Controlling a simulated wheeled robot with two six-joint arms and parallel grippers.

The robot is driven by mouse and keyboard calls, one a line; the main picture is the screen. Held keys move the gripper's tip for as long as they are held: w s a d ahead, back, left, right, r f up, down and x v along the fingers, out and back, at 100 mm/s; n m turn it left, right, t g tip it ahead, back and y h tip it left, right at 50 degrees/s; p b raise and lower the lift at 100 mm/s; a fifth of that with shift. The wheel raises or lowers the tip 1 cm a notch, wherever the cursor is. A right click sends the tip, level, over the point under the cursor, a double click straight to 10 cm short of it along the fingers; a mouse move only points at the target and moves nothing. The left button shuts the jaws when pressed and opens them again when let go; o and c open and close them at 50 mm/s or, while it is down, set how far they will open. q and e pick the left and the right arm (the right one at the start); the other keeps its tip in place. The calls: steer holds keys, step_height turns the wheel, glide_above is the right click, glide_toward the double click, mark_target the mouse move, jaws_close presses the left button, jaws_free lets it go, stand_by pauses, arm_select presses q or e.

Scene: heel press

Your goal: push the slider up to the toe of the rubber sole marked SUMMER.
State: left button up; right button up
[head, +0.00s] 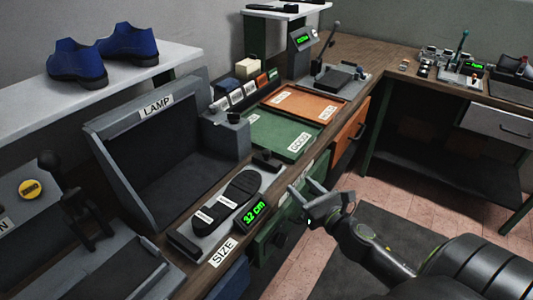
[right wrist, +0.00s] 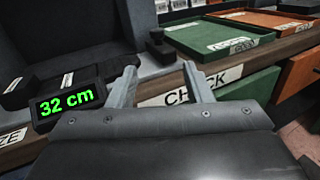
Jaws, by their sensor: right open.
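A black rubber sole (head: 240,188) lies flat on the grey sizing plate (head: 187,246) in the head view; its small white label is too small to read. It also shows at the left of the right wrist view (right wrist: 80,75). The slider, a dark block (head: 266,160), stands just past the sole's far end, with what looks like a small gap. It shows upright in the right wrist view (right wrist: 158,48). My right gripper (head: 300,186) is open and empty, in front of the bench edge and to the right of the slider. My left gripper is not in view.
A display (head: 256,211) beside the sole reads 32 cm. A green tray (head: 262,139) and an orange tray (head: 325,107) lie beyond the slider. A grey lamp box (head: 150,150) stands behind the sole. Drawers sit below the bench edge, near my gripper.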

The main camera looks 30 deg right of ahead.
steer(key=p, duration=0.5)
glide_toward(269, 154)
steer(key=shift+w+r+n, duration=0.1)
steer(key=shift+w+n, duration=0.2)
steer(key=shift+w, duration=0.8)
steer(key=w+p, duration=0.1)
steer(key=w, duration=0.6)
steer(key=shift+w, duration=0.4)
steer(key=shift+w+f, duration=0.25)
steer(key=shift+w, duration=0.45)
